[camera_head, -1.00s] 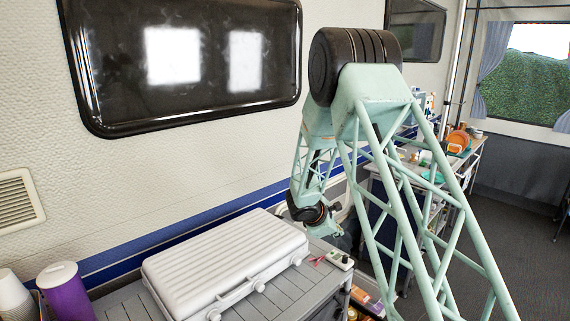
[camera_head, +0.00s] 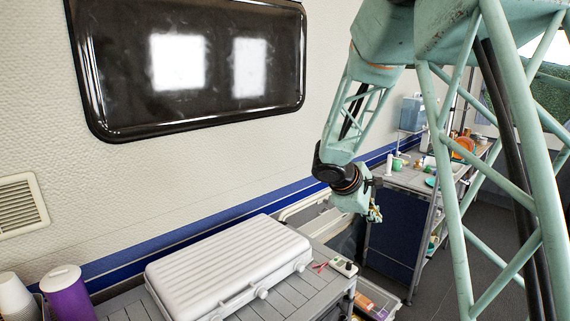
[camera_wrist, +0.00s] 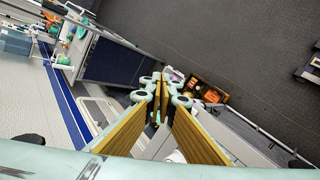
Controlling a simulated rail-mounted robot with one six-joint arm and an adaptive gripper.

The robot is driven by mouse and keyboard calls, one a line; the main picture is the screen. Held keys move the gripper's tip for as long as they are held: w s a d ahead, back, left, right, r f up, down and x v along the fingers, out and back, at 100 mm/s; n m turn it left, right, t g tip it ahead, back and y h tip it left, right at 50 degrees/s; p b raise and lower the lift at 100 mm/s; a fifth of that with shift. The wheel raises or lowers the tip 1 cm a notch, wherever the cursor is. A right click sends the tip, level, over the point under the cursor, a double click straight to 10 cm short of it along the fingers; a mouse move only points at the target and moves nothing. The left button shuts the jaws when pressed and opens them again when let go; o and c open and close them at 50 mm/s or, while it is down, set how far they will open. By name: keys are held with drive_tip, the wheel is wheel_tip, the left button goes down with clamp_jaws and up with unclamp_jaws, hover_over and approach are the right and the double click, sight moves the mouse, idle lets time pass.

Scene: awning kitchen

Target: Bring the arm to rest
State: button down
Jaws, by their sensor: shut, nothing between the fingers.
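A small pale control box (camera_head: 344,267) with a dark button-like top lies at the right corner of the grey slatted table (camera_head: 300,293). I cannot make out a green button on it at this size. My gripper (camera_head: 374,214) hangs in the air above, behind and to the right of this box, not touching anything. In the wrist view its two yellow-faced fingers (camera_wrist: 166,78) come together at their tips and hold nothing. The box cannot be told apart for certain in the wrist view, where the fingers cover the middle.
A closed white ribbed case (camera_head: 228,262) fills most of the table. A small red item (camera_head: 320,267) lies between it and the box. A purple container (camera_head: 66,293) and white cups (camera_head: 14,294) stand at left. A cluttered shelf unit (camera_head: 405,180) stands beyond my gripper.

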drive_tip(key=s+d+r+m+g+y, duration=0.1)
drive_tip(key=s+r+m, duration=0.1)
drive_tip(key=s+r, duration=0.5)
drive_tip(key=s+d+r+m, duration=0.1)
drive_tip(key=s+r+m, duration=0.15)
drive_tip(key=s, duration=0.85)
drive_tip(key=s+r+m+g+y, duration=0.1)
drive_tip(key=s+r+m, duration=0.3)
drive_tip(key=s, duration=0.5)
drive_tip(key=s+a+r+m+y, duration=0.1)
drive_tip(key=s+a, duration=0.4)
drive_tip(key=s, duration=0.9)
drive_tip(key=s+a+r+m+y, duration=0.1)
drive_tip(key=s+a+m+y, duration=0.2)
drive_tip(key=s, duration=1.1)
drive_tip(key=shift+a+t+y+b, duration=0.35)
drive_tip(key=shift+a+t+y, duration=0.05)
drive_tip(key=shift+a, duration=0.65)
